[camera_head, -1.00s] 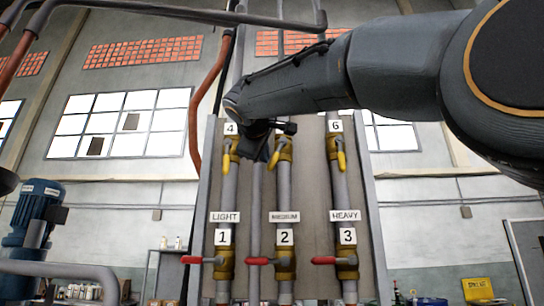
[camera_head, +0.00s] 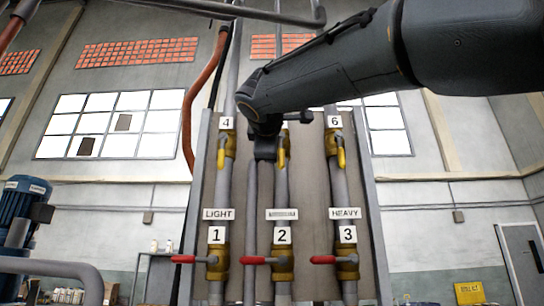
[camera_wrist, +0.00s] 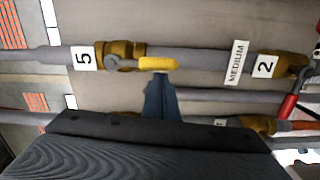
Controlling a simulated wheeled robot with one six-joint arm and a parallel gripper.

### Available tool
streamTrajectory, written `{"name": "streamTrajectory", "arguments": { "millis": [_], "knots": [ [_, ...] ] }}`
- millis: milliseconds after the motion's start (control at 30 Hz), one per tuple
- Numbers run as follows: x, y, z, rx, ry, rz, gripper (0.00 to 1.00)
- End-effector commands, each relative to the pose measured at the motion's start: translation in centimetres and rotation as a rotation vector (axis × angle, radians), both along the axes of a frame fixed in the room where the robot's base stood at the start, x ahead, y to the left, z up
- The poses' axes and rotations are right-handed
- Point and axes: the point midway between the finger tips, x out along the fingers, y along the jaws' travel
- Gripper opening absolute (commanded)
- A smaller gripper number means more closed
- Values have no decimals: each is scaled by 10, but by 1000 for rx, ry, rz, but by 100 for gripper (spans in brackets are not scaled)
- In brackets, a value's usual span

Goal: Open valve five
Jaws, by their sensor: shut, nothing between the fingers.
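Valve five is the brass valve beside the "5" label on the middle pipe. Its yellow handle (camera_wrist: 157,63) lies roughly along the pipe in the wrist view; it also shows in the head view (camera_head: 281,158), pointing down. My gripper (camera_wrist: 160,82) is shut and empty, its fingertips just beside the handle's free end; I cannot tell whether they touch it. In the head view, my gripper (camera_head: 265,155) hangs just left of the handle, and my arm hides the valve's "5" label.
Valve four (camera_head: 221,157) and valve six (camera_head: 341,157) have yellow handles pointing down. The red handles of valve one (camera_head: 184,259), valve two (camera_head: 255,260) and valve three (camera_head: 323,260) stick out to the left below. A bare pipe runs between the left and middle pipes.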

Motion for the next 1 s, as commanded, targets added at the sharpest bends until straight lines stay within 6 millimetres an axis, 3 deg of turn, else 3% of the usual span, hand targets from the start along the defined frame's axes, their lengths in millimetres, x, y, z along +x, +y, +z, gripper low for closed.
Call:
{"name": "streamTrajectory", "arguments": {
  "millis": [367,667,1000],
  "knots": [
    [0,0,0,0,0,-2,0],
    [-3,34,0,-2,0,-12,0],
    [-77,32,-2,2,-2,-11,0]
  ]
}}
